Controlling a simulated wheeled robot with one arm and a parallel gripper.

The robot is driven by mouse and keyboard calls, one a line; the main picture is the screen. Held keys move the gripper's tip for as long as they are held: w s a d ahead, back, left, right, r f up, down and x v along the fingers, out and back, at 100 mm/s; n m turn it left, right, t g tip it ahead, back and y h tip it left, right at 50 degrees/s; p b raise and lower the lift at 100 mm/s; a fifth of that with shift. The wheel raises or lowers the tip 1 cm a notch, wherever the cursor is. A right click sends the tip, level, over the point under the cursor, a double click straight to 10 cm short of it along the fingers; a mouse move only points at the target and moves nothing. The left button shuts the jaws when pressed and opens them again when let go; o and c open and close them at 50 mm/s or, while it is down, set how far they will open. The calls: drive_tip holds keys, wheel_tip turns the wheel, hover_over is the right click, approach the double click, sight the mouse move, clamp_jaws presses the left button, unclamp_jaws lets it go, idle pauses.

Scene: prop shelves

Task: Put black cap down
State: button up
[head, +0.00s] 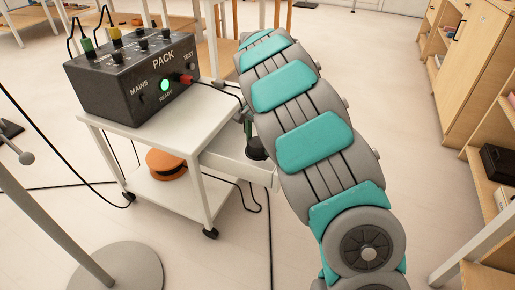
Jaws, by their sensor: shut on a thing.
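A dark box marked PACK (135,82) stands on the top of a white cart (190,121). It has green, yellow and several black fittings on top, a red plug (186,79) at its front right and a lit green lamp (164,85). I cannot tell whether this is the black cap.
An orange and dark round object (166,165) lies on the cart's lower shelf. Black cables run over the floor around the cart. A grey round stand base (125,268) is at the lower left. Wooden shelves (485,200) line the right. Floor between arm and shelves is clear.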

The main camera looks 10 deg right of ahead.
sight(258, 149)
drive_tip(key=shift+f, duration=1.75)
drive_tip(key=o, duration=1.4)
drive_tip(key=shift+f, duration=0.1)
